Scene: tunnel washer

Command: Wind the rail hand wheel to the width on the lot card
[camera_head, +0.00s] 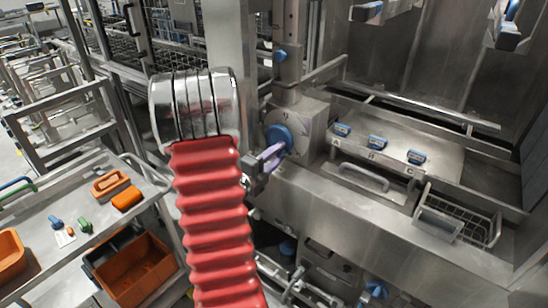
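A blue hand wheel (280,137) sits on the front of a steel box on the washer, with a marked ring around it. It is probably the rail hand wheel. My gripper (268,160) is at the lower left of the wheel, with pale lilac finger parts right beside its rim. My red bellows-covered arm and its chrome collar stand in front, to the left. I cannot tell whether the fingers touch the wheel or whether they are open or shut. I cannot make out a lot card or a width reading.
Several blue-topped pieces, one of them a blue block (376,141), sit on a steel ledge marked with letters. A bar handle (363,177) and a wire basket (478,221) are on the right. A steel cart (40,216) with orange bins (136,272) stands at left.

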